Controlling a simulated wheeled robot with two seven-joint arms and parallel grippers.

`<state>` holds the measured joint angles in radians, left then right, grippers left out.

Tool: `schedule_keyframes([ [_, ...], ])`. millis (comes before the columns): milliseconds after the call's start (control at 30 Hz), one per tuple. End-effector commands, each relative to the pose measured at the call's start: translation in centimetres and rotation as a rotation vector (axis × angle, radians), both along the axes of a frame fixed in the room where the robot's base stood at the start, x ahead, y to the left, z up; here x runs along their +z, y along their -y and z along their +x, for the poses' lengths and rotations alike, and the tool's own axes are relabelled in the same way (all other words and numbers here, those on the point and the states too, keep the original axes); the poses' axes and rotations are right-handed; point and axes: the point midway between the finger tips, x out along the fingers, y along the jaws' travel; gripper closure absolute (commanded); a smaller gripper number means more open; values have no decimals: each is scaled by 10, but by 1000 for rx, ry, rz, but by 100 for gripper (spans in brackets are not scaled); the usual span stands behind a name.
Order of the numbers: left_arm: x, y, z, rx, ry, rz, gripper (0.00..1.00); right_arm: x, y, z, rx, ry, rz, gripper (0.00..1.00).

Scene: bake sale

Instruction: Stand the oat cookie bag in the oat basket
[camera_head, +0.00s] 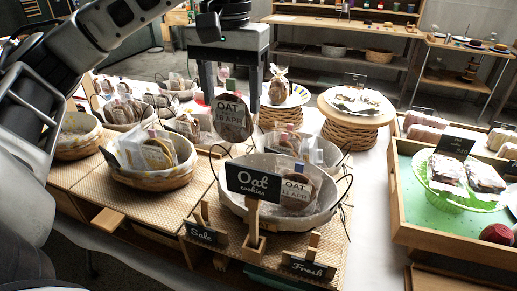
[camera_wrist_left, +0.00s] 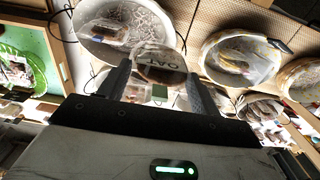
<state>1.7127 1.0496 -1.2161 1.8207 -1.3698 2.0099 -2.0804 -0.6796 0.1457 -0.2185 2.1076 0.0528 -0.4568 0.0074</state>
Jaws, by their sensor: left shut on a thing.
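My left gripper (camera_head: 231,95) points down and is shut on the oat cookie bag (camera_head: 232,119), labelled OAT 15 APR. The bag hangs upright below the fingers. In the picture it lies at the back left of the lined oat basket (camera_head: 325,213), apparently above its rim. Another bag (camera_head: 297,192), labelled OAT 11 APR, stands in the basket. A black "Oat cookies" sign (camera_head: 253,183) hides part of the basket's front. The wrist view shows the held bag (camera_wrist_left: 160,66) between the fingers and the basket (camera_wrist_left: 91,45) beyond it. My right gripper is not in view.
A basket of cookie bags (camera_head: 152,180) stands to the left. Small "Sale" (camera_head: 202,233) and "Fresh" (camera_head: 307,266) signs stand in front. The oat basket's right side looks bare.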

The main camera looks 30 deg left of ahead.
Motion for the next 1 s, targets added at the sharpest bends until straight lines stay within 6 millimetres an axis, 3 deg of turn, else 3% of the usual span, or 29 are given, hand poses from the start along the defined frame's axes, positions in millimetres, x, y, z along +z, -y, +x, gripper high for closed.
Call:
schedule_keyframes([
  [33, -19, 7, 4, -2, -7, -1, 47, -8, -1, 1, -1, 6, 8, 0],
  [367, -43, 29, 18, 3, -1, 2, 47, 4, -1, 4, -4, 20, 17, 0],
  [600, -76, 34, 21, 5, -3, 1, 47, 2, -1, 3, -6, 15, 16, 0],
  [1000, -84, 34, 21, 4, -1, 1, 47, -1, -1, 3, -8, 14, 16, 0],
])
